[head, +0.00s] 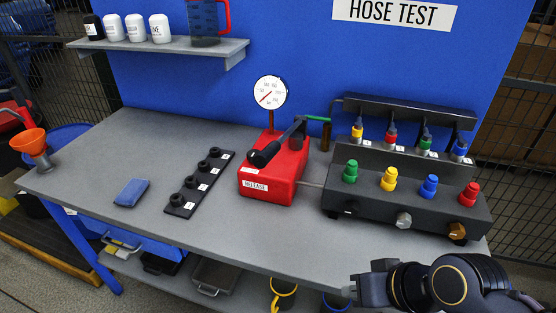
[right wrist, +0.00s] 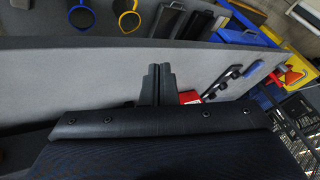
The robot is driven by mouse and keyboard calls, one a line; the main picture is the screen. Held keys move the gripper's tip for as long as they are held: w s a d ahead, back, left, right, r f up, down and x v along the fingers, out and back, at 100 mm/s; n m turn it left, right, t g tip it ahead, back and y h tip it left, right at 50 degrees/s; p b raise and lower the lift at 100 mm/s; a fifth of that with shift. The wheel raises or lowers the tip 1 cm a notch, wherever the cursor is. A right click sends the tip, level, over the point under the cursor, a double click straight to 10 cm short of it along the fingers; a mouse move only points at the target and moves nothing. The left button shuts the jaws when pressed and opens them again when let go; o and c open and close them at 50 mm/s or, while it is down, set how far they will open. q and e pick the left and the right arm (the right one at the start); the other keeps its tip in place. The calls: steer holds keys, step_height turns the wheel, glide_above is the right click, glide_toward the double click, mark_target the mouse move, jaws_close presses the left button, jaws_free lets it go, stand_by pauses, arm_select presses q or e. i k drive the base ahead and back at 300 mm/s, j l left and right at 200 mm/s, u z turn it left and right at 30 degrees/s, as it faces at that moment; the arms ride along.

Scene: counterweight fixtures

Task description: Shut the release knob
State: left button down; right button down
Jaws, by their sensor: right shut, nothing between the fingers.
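A red pump (head: 275,170) with a RELEASE label (head: 255,186) on its front stands mid-bench. A black-gripped lever (head: 265,154) lies across its top. I cannot clearly make out a separate release knob by the label. A small part of the red pump (right wrist: 190,97) shows beyond the fingers in the right wrist view. My right gripper (head: 357,290) is at the bench's front edge, right of and nearer than the pump, apart from it. Its fingers (right wrist: 158,82) are shut together and empty. My left gripper is not in view.
A dark test block (head: 400,205) with coloured caps and several front knobs stands right of the pump. A gauge (head: 270,91) rises behind the pump. A black strip with fittings (head: 199,184) and a blue cloth-like block (head: 132,192) lie left. The front bench strip is clear.

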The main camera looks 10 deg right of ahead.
mark_target(251, 154)
steer(key=i+j, duration=0.1)
steer(key=j, duration=0.3)
steer(key=i+j, duration=0.1)
steer(key=j, duration=0.25)
steer(key=i+j, duration=0.1)
steer(key=j, duration=0.3)
steer(key=i+j, duration=0.15)
steer(key=i+l, duration=0.25)
steer(key=l, duration=0.2)
